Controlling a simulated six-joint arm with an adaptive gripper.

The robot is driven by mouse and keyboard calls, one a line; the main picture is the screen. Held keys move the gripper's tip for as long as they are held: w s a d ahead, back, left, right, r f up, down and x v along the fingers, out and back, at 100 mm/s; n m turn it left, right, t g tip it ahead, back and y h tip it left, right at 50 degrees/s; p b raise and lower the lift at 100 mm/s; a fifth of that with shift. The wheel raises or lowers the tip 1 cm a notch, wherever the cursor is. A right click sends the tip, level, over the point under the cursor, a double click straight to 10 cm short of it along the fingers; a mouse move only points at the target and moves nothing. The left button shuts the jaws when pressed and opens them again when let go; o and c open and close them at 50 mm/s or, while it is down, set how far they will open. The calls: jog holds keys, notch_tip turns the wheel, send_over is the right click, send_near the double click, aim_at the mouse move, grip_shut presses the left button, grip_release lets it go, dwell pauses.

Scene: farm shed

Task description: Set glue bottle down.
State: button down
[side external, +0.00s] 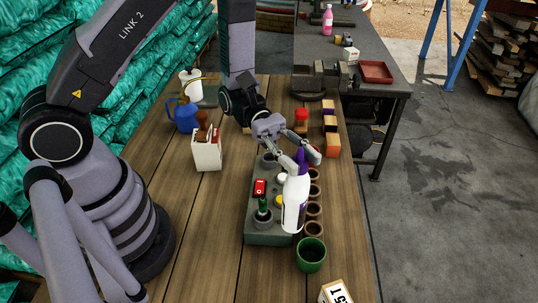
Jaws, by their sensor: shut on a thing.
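A white glue bottle (295,204) with a purple cap is upright in the side external view, right of the middle of the wooden table. My gripper (302,163) is shut on it near its purple top. The bottle shows in front of the right part of a grey-green tray (256,239) and a row of small brown pots. I cannot tell whether its base touches anything.
The tray holds a red item (260,187) and a small green bottle (264,206). A green pot (311,255) stands just in front, and brown pots (314,208) line the right side. A white box (207,153), blue jug (185,117) and several blocks (332,146) stand farther back. Bare table lies left of the tray.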

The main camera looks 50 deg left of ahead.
jog(key=s+d+r+m+g+y, duration=0.1)
jog(key=s+m+g, duration=0.1)
jog(key=s, duration=0.3)
jog(key=s+d+r+m+g, duration=0.1)
jog(key=s+g, duration=0.1)
jog(key=s, duration=0.3)
notch_tip(320, 180, down, 15)
jog(key=shift+w+r, duration=0.2)
jog(key=shift+w, duration=0.1)
jog(key=c, duration=0.8)
grip_release()
jog(key=shift+f, duration=0.15)
